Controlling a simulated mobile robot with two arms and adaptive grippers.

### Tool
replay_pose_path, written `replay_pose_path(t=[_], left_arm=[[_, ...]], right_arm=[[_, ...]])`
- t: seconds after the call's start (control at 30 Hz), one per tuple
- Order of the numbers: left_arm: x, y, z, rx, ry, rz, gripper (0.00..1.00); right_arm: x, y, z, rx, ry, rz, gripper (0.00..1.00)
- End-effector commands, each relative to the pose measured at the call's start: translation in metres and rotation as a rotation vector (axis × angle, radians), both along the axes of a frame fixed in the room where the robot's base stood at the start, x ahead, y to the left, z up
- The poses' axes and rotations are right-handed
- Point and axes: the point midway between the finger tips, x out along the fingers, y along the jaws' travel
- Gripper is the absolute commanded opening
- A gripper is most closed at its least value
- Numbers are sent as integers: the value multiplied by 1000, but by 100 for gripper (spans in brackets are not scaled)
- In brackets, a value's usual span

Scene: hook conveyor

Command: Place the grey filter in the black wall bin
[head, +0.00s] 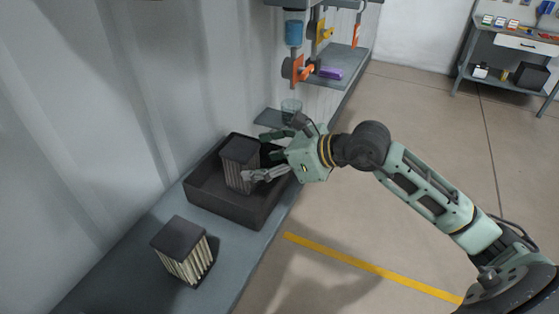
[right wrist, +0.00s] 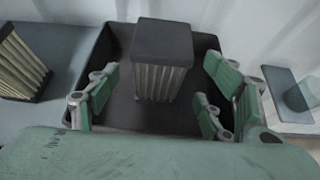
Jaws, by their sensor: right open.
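The grey filter (head: 240,163), a block with a dark top and grey pleated sides, stands upright inside the black wall bin (head: 238,208). In the right wrist view the filter (right wrist: 162,65) stands in the bin (right wrist: 100,55) towards its far side. My right gripper (head: 264,158) is over the bin with its fingers spread open. In the right wrist view the fingers are on either side of the filter, with gaps between. The filter's far side is hidden. My left gripper is not in view.
A second filter (head: 185,250) with cream pleats stands on the grey shelf (head: 125,270), left of the bin. A clear cup (head: 291,107) is behind my gripper. Coloured items hang on hooks above a ledge with a purple block (head: 330,73). The floor at right is mostly clear.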

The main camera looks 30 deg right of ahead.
Motion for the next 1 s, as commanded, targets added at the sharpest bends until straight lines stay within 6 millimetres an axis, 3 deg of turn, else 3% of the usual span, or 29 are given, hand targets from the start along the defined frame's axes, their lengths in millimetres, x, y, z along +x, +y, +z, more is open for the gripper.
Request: replay_pose_path(t=[0.13,0.4,1.0], left_arm=[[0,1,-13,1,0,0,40],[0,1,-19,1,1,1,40],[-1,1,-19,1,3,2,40]], right_arm=[[-22,-17,10,-6,1,1,73],[-38,-30,24,1,2,0,73],[-40,-31,28,1,1,0,73]])
